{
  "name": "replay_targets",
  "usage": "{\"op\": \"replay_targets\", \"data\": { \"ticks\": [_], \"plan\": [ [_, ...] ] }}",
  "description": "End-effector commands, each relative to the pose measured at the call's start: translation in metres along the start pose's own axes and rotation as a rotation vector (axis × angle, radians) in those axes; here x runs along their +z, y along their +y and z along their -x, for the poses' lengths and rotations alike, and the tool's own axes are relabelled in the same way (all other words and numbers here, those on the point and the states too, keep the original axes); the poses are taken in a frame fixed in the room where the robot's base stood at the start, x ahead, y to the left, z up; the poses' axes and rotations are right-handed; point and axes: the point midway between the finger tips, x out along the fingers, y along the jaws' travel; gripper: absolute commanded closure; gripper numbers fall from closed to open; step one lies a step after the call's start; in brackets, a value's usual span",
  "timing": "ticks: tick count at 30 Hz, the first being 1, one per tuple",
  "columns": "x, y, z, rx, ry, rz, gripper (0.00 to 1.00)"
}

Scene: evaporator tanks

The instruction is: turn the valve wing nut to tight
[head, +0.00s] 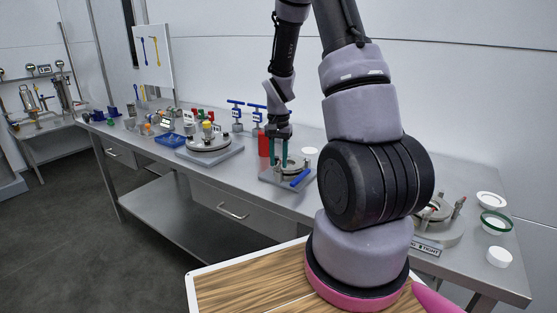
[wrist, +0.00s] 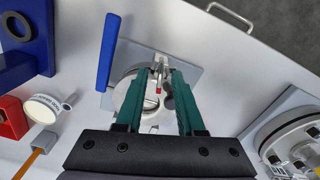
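My gripper (head: 280,160) reaches down over a small round metal fitting on a grey square plate (head: 268,178) at the middle of the bench. In the wrist view my gripper (wrist: 155,75) has its two green fingers apart, with the round fitting (wrist: 151,104) below and between them. A small metal piece with a red mark (wrist: 158,88), possibly the wing nut, shows between the fingers; whether they touch it I cannot tell. A blue bar handle (wrist: 108,52) lies left of the fingers and also shows in the head view (head: 301,177).
A TIGHT label (head: 427,246) stands by another round fixture (head: 447,218), partly hidden by my arm. A larger round lid (head: 208,142) is on the left. A red block (head: 264,145) and blue T-handled parts (head: 237,113) stand behind the plate.

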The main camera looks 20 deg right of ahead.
Motion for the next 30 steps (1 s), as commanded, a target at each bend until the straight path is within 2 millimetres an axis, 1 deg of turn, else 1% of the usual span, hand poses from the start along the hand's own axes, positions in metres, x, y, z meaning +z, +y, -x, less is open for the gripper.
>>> {"op": "replay_targets", "data": {
  "ticks": [3, 5, 6, 12, 18, 21, 29, 30],
  "plan": [
    [0.0, 0.0, 0.0002, 0.0, 0.0, 0.0, 0.62],
    [0.0, 0.0, 0.0003, 0.0, 0.0, 0.0, 0.85],
    [0.0, 0.0, 0.0003, 0.0, 0.0, 0.0, 1.0],
    [-0.0001, 0.0, 0.0005, 0.0, 0.0, 0.019, 1.0],
    [-0.0003, 0.0002, 0.0005, 0.0, 0.0, 0.186, 1.0],
    [-0.0002, 0.0, 0.0006, 0.0, 0.0, 0.236, 1.0],
    [-0.0003, -0.0001, 0.0007, 0.0, 0.0, 0.245, 1.0],
    [-0.0003, -0.0001, 0.0007, 0.0, 0.0, 0.245, 0.7]
  ]
}}
